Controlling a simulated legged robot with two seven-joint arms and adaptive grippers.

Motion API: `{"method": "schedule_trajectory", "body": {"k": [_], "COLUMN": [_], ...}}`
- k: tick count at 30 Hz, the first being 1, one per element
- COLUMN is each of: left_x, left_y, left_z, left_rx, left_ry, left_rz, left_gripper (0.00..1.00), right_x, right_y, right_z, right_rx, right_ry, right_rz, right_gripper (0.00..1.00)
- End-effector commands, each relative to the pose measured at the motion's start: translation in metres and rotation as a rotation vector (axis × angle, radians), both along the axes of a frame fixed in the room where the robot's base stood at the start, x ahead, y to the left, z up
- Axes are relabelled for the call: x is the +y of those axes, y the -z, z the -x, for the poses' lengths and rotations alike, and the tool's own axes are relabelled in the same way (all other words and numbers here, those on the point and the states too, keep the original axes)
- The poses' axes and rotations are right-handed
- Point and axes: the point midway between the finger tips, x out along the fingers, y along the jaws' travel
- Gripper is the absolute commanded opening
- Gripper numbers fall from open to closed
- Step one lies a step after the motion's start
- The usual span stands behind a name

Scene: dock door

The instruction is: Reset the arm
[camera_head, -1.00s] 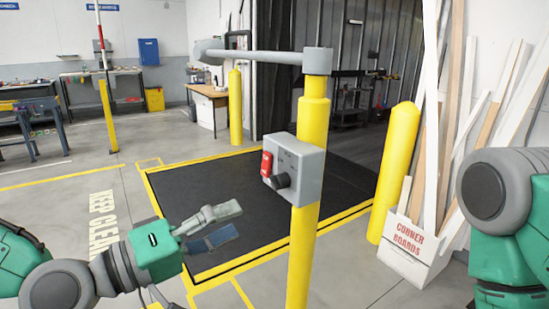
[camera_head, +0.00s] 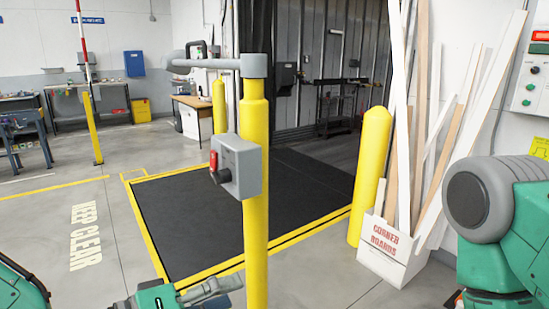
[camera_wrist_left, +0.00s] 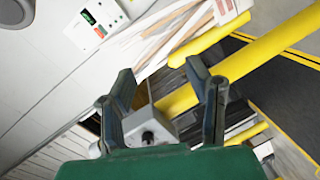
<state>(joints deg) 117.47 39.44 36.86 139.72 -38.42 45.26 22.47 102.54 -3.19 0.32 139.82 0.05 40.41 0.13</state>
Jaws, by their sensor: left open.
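My left gripper (camera_head: 222,292) is low in the head view, at the bottom edge, left of the foot of the yellow post (camera_head: 255,220). Its fingers are apart and hold nothing. A grey control box (camera_head: 238,168) with a red part (camera_head: 213,160) and a black knob (camera_head: 220,177) is mounted on that post, above and apart from the gripper. In the left wrist view the open fingers (camera_wrist_left: 160,68) frame the grey box (camera_wrist_left: 140,122), which shows beyond them. My right arm shows at the right edge of the head view; its gripper is out of view.
A grey horizontal bar (camera_head: 215,64) tops the post. A second yellow bollard (camera_head: 370,175) and a corner boards box (camera_head: 392,250) with long boards stand to the right. A black floor plate (camera_head: 190,220) with yellow edging lies behind. Open floor is at left.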

Motion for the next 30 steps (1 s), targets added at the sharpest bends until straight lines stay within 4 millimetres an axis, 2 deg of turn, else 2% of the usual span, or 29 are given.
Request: {"method": "schedule_trajectory", "body": {"k": [1,5,8,9,11,12,15,18,21,24,27,30], "left_x": [-0.003,0.000,0.010,0.016,0.030,0.041,0.075,0.113,0.150,0.176,0.191,0.197], "left_y": [0.020,0.072,0.127,0.152,0.192,0.218,0.275,0.317,0.343,0.355,0.358,0.360], "left_z": [0.007,0.025,0.047,0.059,0.080,0.095,0.134,0.167,0.190,0.204,0.209,0.210], "left_rx": [0.030,0.116,0.202,0.241,0.304,0.343,0.432,0.500,0.543,0.566,0.576,0.579], "left_ry": [0.011,0.030,0.053,0.066,0.087,0.103,0.142,0.181,0.211,0.231,0.239,0.240], "left_rz": [-0.036,-0.139,-0.251,-0.311,-0.412,-0.485,-0.678,-0.876,-1.045,-1.167,-1.229,-1.244], "left_gripper": [0.45,0.45,0.45,0.45,0.45,0.45,0.45,0.45,0.45,0.45,0.45,0.45], "right_x": [-0.001,-0.001,-0.001,-0.001,-0.001,-0.001,-0.001,-0.001,-0.001,-0.001,-0.001,-0.002], "right_y": [0.003,0.009,0.015,0.018,0.023,0.027,0.035,0.043,0.049,0.053,0.055,0.054], "right_z": [0.000,0.000,0.000,0.000,0.001,0.001,0.001,0.001,0.001,0.001,0.001,0.001], "right_rx": [0.000,0.001,0.001,0.001,0.001,0.001,0.001,0.001,0.001,0.001,0.001,0.001], "right_ry": [0.001,0.002,0.002,0.002,0.002,0.002,0.001,0.001,0.001,0.001,0.001,0.002], "right_rz": [0.001,0.001,0.001,0.001,0.001,0.001,0.001,0.000,0.000,0.001,0.001,0.001], "right_gripper": [0.40,0.40,0.40,0.40,0.40,0.40,0.40,0.40,0.40,0.40,0.40,0.40]}}
